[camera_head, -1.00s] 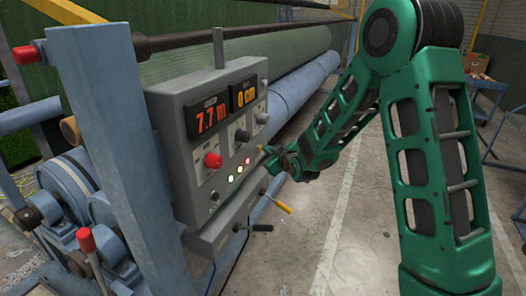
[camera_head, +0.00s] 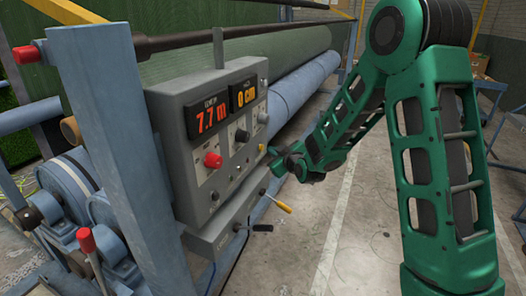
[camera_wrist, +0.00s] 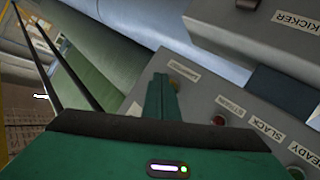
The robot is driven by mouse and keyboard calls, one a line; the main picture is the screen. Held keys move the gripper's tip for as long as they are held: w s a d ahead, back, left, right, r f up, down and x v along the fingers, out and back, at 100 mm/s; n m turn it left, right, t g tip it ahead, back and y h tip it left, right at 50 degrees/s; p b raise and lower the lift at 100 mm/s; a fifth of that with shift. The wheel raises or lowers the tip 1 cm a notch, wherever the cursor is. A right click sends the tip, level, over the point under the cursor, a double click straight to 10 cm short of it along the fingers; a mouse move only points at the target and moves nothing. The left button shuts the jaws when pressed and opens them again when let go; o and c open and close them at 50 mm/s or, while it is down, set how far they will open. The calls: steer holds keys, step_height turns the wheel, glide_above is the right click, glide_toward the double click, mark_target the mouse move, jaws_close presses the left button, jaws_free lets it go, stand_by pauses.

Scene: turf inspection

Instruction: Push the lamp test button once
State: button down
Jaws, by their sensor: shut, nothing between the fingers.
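The grey control panel (camera_head: 228,150) stands left of my arm, with a red knob (camera_head: 212,160), a black knob and two lit displays. Its row of small indicator lamps (camera_head: 239,169) is dark. In the wrist view a dark red lamp (camera_wrist: 218,120) shows beside its label. My gripper (camera_head: 272,152) is shut and empty, just off the panel's right edge. In the wrist view its fingers (camera_wrist: 160,82) point at the panel beside a small label too blurred to read. I cannot make out the lamp test button; the fingers may hide it.
Below the panel is a grey box (camera_head: 222,232) with a yellow-handled lever (camera_head: 277,204) and a black-handled one. A blue frame post (camera_head: 125,140) stands at left. A large green roll and a blue roller lie behind.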

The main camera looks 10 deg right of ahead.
steer(key=shift+s+d, duration=0.75)
steer(key=shift+d, duration=0.3)
steer(key=shift+s+d, duration=0.7)
steer(key=shift+d, duration=0.3)
steer(key=s+d+r+m+g+h, duration=0.1)
steer(key=s+d+m+g+h, duration=0.2)
steer(key=s+d, duration=0.7)
steer(key=s+d+r+m+g+h, duration=0.1)
steer(key=s+d+m+g, duration=0.4)
steer(key=s, duration=0.8)
steer(key=s+d+r+m+g+y, duration=0.1)
steer(key=s+m+g, duration=0.5)
steer(key=s, duration=1.8)
steer(key=shift+s+d+r, duration=0.3)
steer(key=shift+s+r, duration=0.1)
steer(key=shift+r, duration=0.25)
